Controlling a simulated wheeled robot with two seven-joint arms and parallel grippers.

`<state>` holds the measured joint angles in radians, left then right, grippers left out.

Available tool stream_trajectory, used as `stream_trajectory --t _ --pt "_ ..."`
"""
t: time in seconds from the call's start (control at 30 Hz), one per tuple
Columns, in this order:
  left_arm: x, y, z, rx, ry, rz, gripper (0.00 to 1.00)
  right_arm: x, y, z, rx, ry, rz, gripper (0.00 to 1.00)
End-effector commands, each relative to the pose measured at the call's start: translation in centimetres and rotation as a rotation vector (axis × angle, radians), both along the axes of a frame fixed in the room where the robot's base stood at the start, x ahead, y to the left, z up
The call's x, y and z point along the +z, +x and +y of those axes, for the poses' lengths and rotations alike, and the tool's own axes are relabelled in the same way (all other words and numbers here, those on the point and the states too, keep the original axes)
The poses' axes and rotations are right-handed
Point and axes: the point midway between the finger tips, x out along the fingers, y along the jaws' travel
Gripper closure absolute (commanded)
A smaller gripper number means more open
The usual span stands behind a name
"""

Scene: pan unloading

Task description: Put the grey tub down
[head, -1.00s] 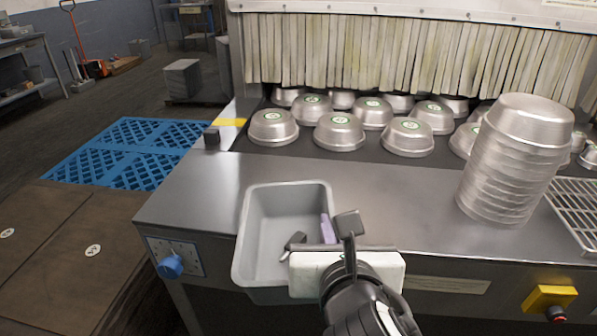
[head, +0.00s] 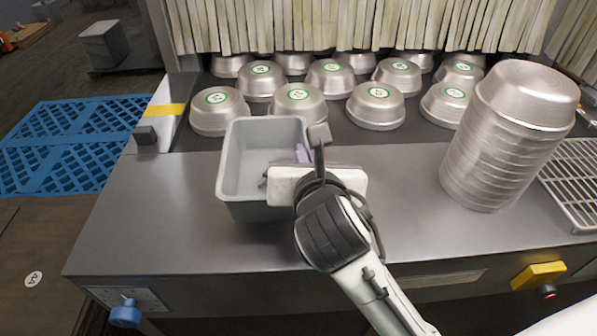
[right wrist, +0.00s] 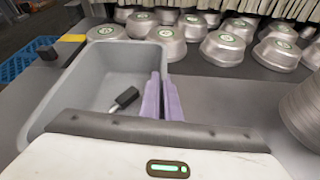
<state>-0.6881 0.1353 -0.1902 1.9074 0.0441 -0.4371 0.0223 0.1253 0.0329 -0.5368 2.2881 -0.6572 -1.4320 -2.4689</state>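The grey tub (head: 232,205) is an open, rectangular box over the left part of the steel table, near the pans; it also shows in the right wrist view (right wrist: 60,100). My right gripper (head: 304,154) is at the tub's right side. In the right wrist view its purple fingers (right wrist: 163,98) are close together, one on each side of the tub's right wall, and look shut on it. A small dark object (right wrist: 125,99) shows inside the tub. I cannot tell whether the tub's base touches the table. My left gripper is not in view.
Several upturned metal pans (head: 298,104) stand behind the tub, the nearest close to its back rim. A tall stack of pans (head: 505,135) is on the right, beside a wire rack (head: 575,180). The steel tabletop (head: 150,215) is clear to the tub's left and front.

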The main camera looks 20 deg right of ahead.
Motion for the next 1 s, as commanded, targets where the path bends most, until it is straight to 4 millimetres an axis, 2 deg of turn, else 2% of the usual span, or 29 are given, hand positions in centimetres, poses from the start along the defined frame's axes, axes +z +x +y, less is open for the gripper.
stream_trajectory --t 0.33,0.77,0.8,0.87,1.0 --pt "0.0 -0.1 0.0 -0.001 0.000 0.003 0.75 -4.0 0.0 0.0 0.000 -0.001 -0.002 1.00" --pt "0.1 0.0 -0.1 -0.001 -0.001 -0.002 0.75 -4.6 0.0 0.0 0.001 0.000 -0.004 1.00" --pt "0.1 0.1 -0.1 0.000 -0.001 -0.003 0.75 -4.7 0.0 0.0 0.001 0.000 -0.002 0.90" --pt "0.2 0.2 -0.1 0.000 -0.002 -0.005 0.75 -4.6 0.0 0.0 0.001 0.000 -0.002 0.80" --pt "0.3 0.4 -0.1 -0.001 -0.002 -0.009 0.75 -4.6 0.0 0.0 0.001 0.000 -0.002 0.78"
